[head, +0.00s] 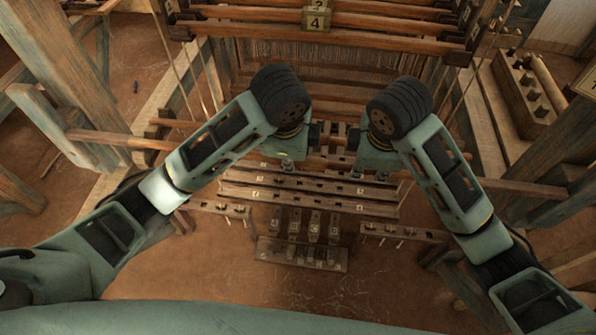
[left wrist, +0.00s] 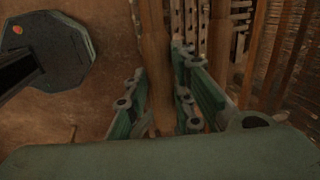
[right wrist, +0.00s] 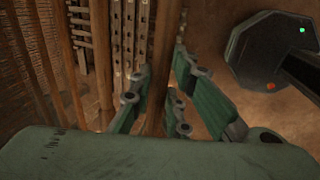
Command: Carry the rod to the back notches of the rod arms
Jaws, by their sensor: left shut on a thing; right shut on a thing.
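The rod (left wrist: 154,45) is a round, brown wooden bar between the fingers of my left gripper (head: 288,168) in the left wrist view. In the right wrist view the rod (right wrist: 161,50) lies between the fingers of my right gripper (head: 381,175). Both grippers are shut on it, side by side with a gap between them, above the middle of the loom. In the head view my own grippers and wrists cover much of the middle, so the rod is hard to pick out from the bars around it. I cannot make out the rod arms' back notches.
Slotted boards (head: 310,193) lie just in front of the grippers. A block with pegs (head: 303,255) is on the floor nearer to me. A numbered beam (head: 330,32) spans the back. A wooden peg box (head: 528,92) stands at right. Wooden posts flank both sides.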

